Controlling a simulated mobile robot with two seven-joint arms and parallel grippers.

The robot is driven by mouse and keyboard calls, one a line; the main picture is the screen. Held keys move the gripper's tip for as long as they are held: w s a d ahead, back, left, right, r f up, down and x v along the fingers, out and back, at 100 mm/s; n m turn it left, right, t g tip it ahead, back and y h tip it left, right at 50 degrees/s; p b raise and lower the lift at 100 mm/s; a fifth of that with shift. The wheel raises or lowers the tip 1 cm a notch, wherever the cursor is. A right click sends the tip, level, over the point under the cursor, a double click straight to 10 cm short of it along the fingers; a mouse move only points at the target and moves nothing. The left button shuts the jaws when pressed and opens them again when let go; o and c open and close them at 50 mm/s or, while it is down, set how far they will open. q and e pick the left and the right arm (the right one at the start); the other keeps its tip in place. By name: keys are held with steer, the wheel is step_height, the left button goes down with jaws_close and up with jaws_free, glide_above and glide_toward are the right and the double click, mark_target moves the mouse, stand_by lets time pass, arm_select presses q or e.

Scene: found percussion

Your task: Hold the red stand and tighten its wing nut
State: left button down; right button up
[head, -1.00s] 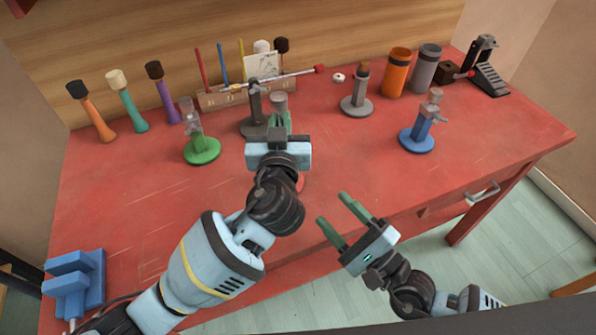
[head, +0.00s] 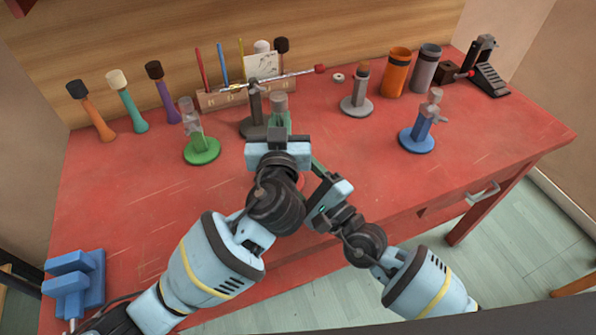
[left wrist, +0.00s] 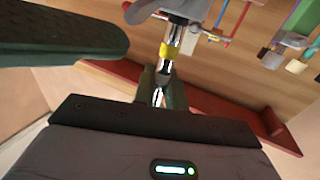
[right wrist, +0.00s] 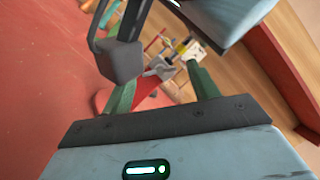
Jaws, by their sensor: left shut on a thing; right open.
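The red stand is mostly hidden behind my left gripper (head: 280,122) in the head view; part of its red base (head: 302,183) shows below, and a greyish clear top (head: 279,100) rises above the fingers. My left gripper is shut on the stand. My right gripper (head: 316,166) is open, close beside the left one on its right. In the right wrist view, its two green fingers (right wrist: 161,82) stand apart with the red stand (right wrist: 150,98) and a grey piece, probably the wing nut (right wrist: 160,67), in the gap beyond them. Contact there cannot be told.
A green stand (head: 202,150) is to the left, a blue stand (head: 416,140) to the right. Dark (head: 253,127) and grey (head: 356,107) stands are behind. Mallets (head: 128,105) and orange and grey cups (head: 397,72) line the back. The red table's front right is clear.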

steer(key=c, duration=1)
steer(key=shift+m, duration=0.4)
steer(key=shift+s+a+f+m+t+h, duration=0.1)
steer(key=shift+m+t+h, duration=0.45)
steer(key=shift+m, duration=1)
steer(key=shift+w+a+f+m+t+h, duration=0.1)
steer(key=shift+m+t+h, duration=0.2)
steer(key=shift+m+t, duration=0.8)
steer(key=shift+s+a+m+t+h, duration=0.1)
steer(key=shift+m+t+h, duration=0.25)
steer(key=shift+m, duration=1.6)
steer(key=o, duration=1)
